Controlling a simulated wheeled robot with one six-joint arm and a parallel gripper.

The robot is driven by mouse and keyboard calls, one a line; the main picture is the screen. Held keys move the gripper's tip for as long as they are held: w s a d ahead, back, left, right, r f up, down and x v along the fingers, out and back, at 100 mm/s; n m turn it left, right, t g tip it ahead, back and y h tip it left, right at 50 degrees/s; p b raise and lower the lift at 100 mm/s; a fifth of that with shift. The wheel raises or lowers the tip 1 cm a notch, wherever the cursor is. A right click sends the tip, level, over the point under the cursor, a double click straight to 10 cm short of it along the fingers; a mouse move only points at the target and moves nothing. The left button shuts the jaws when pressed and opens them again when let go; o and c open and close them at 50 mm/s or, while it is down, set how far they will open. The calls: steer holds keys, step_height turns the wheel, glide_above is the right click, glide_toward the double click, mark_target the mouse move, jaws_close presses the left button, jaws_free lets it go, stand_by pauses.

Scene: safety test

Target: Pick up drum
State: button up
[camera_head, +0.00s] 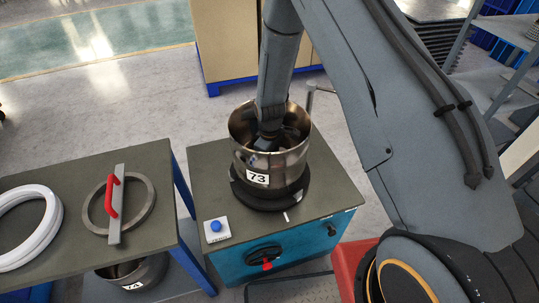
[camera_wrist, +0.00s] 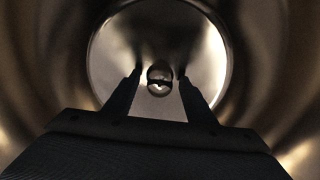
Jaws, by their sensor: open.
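The drum (camera_head: 284,164) is an open metal cylinder with a white label reading 73. It stands upright on a black round base on top of the blue machine (camera_head: 312,240). My arm reaches down through its open top, and my gripper (camera_head: 266,143) is inside it. The wrist view looks down into the drum, with its shiny inner wall (camera_wrist: 262,60) all around. There my gripper (camera_wrist: 160,80) shows two dark fingers spread apart. A small round metal knob (camera_wrist: 160,79) at the drum's bottom lies between the fingertips in the picture. I cannot tell whether they touch it.
A table (camera_head: 60,185) on the left holds a white ring (camera_head: 50,235) and a metal ring with a red handle (camera_head: 111,195). Another drum (camera_head: 135,272) sits beneath it. A blue button (camera_head: 216,226) is on the machine's top. A cabinet (camera_head: 225,40) stands behind.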

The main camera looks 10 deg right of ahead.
steer(key=shift+c, duration=0.3)
jaws_close()
stand_by(1.2)
